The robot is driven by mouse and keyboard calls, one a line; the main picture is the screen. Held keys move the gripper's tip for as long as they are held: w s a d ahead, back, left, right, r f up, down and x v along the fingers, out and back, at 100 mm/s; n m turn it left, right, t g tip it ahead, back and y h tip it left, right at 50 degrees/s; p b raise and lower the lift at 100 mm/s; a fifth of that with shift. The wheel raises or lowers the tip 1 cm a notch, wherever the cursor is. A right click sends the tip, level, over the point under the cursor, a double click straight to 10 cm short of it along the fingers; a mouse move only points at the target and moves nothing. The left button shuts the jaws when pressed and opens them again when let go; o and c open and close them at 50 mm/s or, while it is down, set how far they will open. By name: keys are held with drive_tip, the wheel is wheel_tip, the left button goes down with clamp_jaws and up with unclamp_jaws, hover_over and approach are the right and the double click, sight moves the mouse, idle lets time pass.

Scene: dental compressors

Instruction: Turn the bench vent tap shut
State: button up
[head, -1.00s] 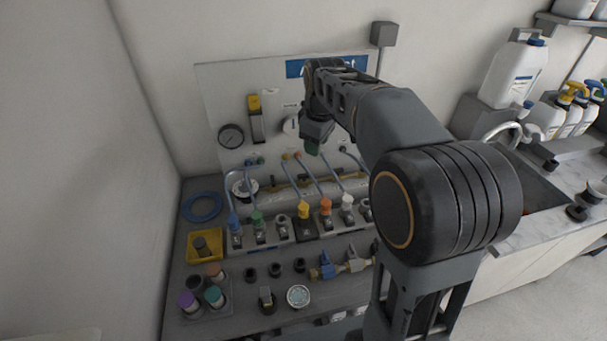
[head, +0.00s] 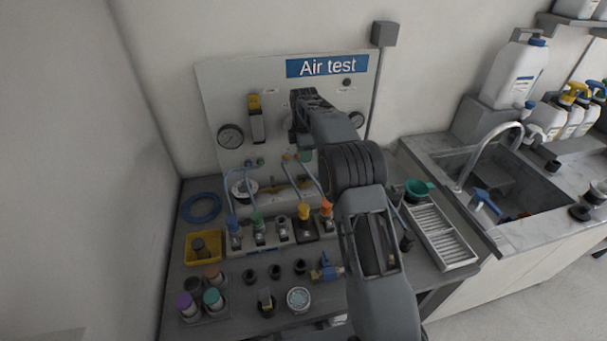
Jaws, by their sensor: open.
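I cannot tell for sure which fitting is the bench vent tap. A blue-handled valve (head: 326,268) lies on the bench front, partly hidden by my arm. A row of fittings with yellow (head: 304,210) and orange (head: 327,209) tops stands behind it.
A pressure gauge (head: 231,136) and a yellow-topped unit (head: 255,118) are on the panel. Blue hoses run down to the fittings. A yellow tray (head: 191,255), several capped containers and a round tin (head: 298,299) crowd the bench left. A drain tray (head: 440,237) and sink lie right.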

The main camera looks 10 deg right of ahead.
sight(304, 175)
wheel_tip(304, 175, down, 9)
drive_tip(key=shift+f+p, duration=0.1)
drive_tip(key=shift+p, duration=0.3)
clamp_jaws()
idle(0.4)
